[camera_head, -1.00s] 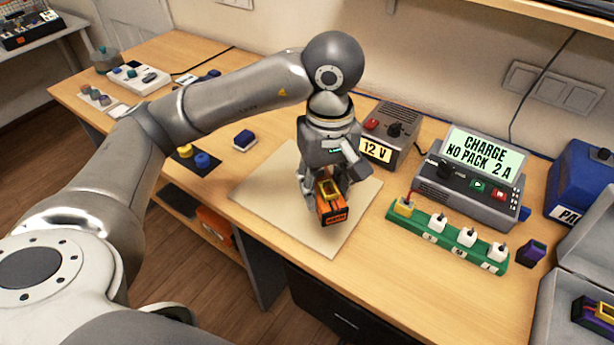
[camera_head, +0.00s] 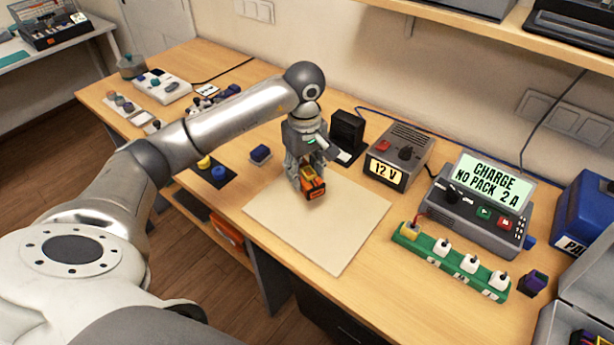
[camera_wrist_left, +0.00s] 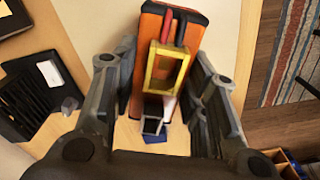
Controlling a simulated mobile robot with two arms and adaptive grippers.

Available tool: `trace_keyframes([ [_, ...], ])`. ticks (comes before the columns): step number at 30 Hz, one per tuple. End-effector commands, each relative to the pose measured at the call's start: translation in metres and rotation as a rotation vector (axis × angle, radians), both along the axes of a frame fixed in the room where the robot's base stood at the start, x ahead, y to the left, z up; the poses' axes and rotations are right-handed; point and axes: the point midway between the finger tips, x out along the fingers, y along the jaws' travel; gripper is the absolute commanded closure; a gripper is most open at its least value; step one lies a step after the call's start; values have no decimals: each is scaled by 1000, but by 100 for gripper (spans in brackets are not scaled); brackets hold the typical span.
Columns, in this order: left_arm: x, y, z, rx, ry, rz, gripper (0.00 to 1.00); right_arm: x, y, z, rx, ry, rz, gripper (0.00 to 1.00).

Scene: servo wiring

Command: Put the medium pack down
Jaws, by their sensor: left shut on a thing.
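The medium pack is an orange and black block (camera_head: 313,188) with a yellow connector frame on it. My left gripper (camera_head: 306,177) is shut on it, over the back left part of the cream mat (camera_head: 330,230). In the left wrist view the orange pack (camera_wrist_left: 151,28) sits between the two fingers of the left gripper (camera_wrist_left: 160,85), with its yellow frame and red and dark leads facing the camera. Whether its underside touches the mat cannot be told. My right gripper is not in view.
A 12 V supply (camera_head: 387,172), a charger reading "NO PACK" (camera_head: 470,222) and a green connector strip (camera_head: 440,262) stand to the right. A black stand (camera_head: 346,131) is behind the gripper. A blue block (camera_head: 260,153) lies left. The mat's front is clear.

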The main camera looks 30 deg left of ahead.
Motion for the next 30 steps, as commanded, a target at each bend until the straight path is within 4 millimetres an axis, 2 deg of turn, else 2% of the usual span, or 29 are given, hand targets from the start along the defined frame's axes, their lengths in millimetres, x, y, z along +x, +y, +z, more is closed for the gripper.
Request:
trace_keyframes([
  [1, 6, 3, -7, -1, 5, 3, 98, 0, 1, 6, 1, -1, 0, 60],
  [7, 23, 11, -30, -2, 0, 0, 98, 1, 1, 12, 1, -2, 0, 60],
  [14, 31, 16, -42, -1, 2, 1, 98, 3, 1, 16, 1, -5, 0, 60],
  [21, 31, 15, -69, 0, 1, -1, 98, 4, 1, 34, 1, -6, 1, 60],
  [30, 32, 16, -73, 0, -1, -1, 98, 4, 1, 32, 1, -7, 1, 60],
])
